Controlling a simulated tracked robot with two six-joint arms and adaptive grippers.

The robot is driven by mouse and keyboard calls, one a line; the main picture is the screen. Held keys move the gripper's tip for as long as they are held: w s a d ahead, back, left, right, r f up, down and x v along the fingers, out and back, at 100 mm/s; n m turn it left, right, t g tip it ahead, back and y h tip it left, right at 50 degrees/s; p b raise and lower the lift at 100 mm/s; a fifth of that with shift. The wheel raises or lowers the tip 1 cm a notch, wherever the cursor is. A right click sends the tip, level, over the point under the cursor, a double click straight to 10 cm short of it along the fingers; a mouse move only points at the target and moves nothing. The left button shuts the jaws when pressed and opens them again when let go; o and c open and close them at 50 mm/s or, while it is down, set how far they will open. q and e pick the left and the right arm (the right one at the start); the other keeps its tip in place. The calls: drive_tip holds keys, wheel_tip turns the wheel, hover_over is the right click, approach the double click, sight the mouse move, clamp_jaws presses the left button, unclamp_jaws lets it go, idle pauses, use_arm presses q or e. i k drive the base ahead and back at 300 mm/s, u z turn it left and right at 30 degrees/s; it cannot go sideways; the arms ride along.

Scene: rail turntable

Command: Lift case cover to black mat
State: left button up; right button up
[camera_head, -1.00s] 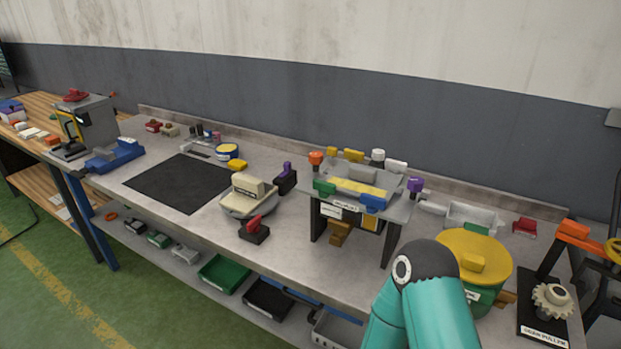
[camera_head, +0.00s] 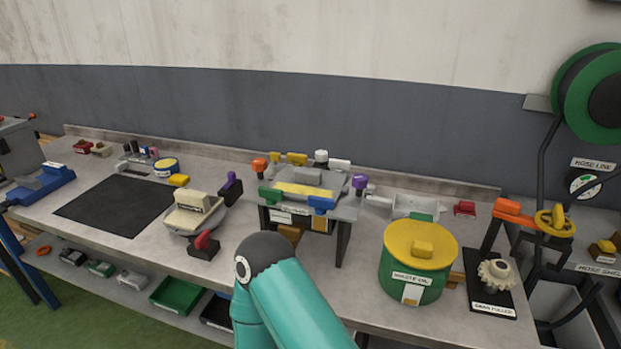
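The black mat (camera_head: 117,206) lies flat and bare on the left part of the bench. Right of it sits a cream and grey rounded housing (camera_head: 194,212), with a red-handled black block (camera_head: 204,246) in front. Farther right, a raised stand holds a grey case (camera_head: 304,176) with a yellow strip and several coloured clamps or knobs around it. I cannot tell which of these parts is the case cover. A teal link of one of my arms rises at the bottom centre, in front of the bench. Neither gripper is in view.
A green waste oil bin (camera_head: 412,285) with a yellow lid (camera_head: 420,245) stands right of the stand. A gear puller (camera_head: 495,275) is beyond it. A green hose reel (camera_head: 592,95) hangs at upper right.

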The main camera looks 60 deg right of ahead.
sight(296, 184)
drive_tip(key=z, duration=0.1)
drive_tip(key=k, duration=1.4)
drive_tip(key=z, duration=0.35)
drive_tip(key=i, duration=0.9)
drive_tip(key=z, duration=0.1)
